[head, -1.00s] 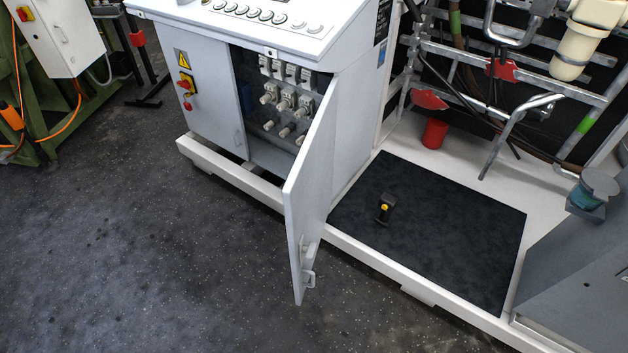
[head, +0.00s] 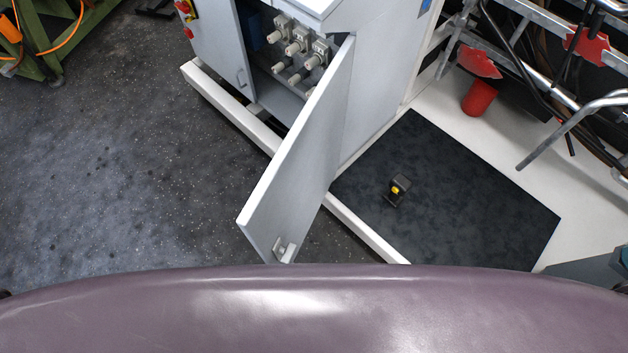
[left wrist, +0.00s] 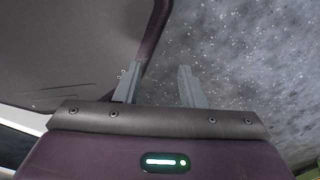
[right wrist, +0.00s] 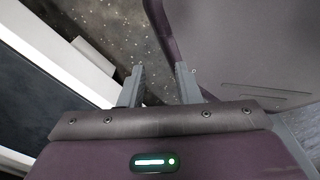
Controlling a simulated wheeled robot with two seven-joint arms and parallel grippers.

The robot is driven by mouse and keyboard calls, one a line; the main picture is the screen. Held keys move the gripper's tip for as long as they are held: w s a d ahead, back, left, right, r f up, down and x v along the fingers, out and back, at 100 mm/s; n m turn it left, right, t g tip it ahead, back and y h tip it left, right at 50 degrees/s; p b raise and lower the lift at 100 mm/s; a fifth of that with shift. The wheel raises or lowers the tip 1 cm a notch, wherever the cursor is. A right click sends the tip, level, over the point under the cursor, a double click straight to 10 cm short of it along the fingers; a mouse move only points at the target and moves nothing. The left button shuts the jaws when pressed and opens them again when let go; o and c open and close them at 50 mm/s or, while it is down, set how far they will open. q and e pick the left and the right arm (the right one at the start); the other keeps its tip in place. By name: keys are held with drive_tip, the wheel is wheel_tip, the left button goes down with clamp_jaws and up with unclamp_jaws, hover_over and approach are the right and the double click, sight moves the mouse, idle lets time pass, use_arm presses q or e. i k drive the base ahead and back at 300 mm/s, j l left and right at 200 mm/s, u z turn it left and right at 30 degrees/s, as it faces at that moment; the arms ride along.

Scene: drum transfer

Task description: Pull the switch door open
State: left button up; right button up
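The switch door (head: 300,150) is a light grey panel standing swung out from the control cabinet (head: 375,90), with the compartment behind it exposed. Its handle (head: 284,249) is near the lower free edge, just beyond my purple body at the bottom of the head view. White and grey switches (head: 297,42) show inside the compartment. My left gripper (left wrist: 160,82) is open and empty over the dark floor in the left wrist view. My right gripper (right wrist: 162,82) is open and empty in the right wrist view. Neither gripper shows in the head view.
A black mat (head: 450,200) with a small black and yellow pedal (head: 398,189) lies right of the door. A white base rail (head: 235,110) runs along the cabinet. A red cup (head: 479,98) and metal pipes stand at the upper right.

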sight(218, 41)
drive_tip(key=k+j, duration=0.1)
drive_tip(key=j, duration=0.45)
drive_tip(key=k+j, duration=0.1)
drive_tip(key=j, duration=0.45)
drive_tip(key=k+j, duration=0.1)
drive_tip(key=j, duration=0.45)
